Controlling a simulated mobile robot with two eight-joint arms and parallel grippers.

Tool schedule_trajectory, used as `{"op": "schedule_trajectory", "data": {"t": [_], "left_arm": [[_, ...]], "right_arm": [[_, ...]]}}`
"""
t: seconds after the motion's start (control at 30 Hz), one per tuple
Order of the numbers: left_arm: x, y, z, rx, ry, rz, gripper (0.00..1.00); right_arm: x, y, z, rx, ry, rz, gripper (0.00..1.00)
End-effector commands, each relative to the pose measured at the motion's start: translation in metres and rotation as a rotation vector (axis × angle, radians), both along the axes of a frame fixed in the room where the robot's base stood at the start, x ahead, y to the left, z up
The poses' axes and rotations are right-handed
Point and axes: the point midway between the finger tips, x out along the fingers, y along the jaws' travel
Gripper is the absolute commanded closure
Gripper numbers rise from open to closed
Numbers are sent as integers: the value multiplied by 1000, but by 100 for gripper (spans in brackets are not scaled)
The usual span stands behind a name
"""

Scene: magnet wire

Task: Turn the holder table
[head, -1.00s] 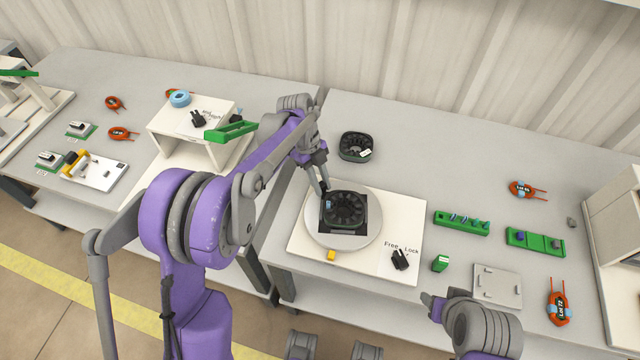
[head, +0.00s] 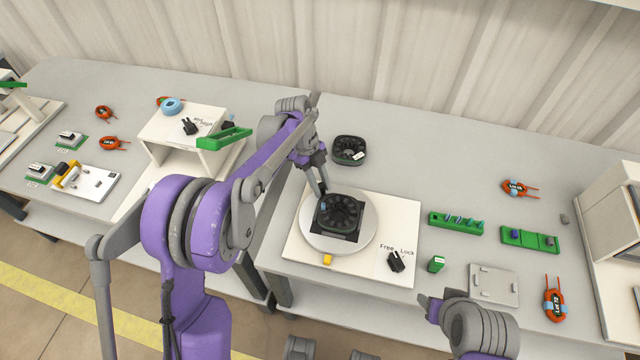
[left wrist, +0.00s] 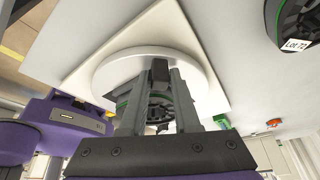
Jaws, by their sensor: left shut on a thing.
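The holder table is a round light-grey disc (head: 311,237) on a white base board (head: 405,225). A dark square plate on it carries a black ring-shaped part (head: 341,211) with inner slots. My left gripper (head: 322,190) reaches down at the upper left edge of that part. In the left wrist view, its two fingers (left wrist: 160,85) are shut on a dark upright piece of the holder table, with the black part partly hidden behind them. My right gripper (head: 431,306) is low right, apart from the board; its jaws cannot be made out.
A black knob (head: 396,262) stands by the "Free" and "Lock" labels. Another black ring part (head: 349,150) lies behind the board. Green racks (head: 529,239) and an orange coil (head: 555,305) lie right.

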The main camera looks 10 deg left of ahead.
Motion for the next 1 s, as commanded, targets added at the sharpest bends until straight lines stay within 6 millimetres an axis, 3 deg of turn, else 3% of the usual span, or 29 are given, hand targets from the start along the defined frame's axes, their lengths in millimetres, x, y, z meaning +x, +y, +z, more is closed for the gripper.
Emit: {"op": "schedule_trajectory", "data": {"t": [0.13,0.17,0.27,0.73,1.0], "left_arm": [[0,-3,0,-5,-1,0,100],[0,-3,0,-5,-1,0,64],[0,-2,0,-5,0,0,46],[0,1,3,-1,1,0,45],[9,15,46,-2,1,1,45]], "right_arm": [[0,0,0,0,0,0,45],[0,0,0,0,0,0,45],[0,0,0,0,0,0,45],[0,0,0,0,0,0,45],[1,0,5,0,-2,0,45]]}}
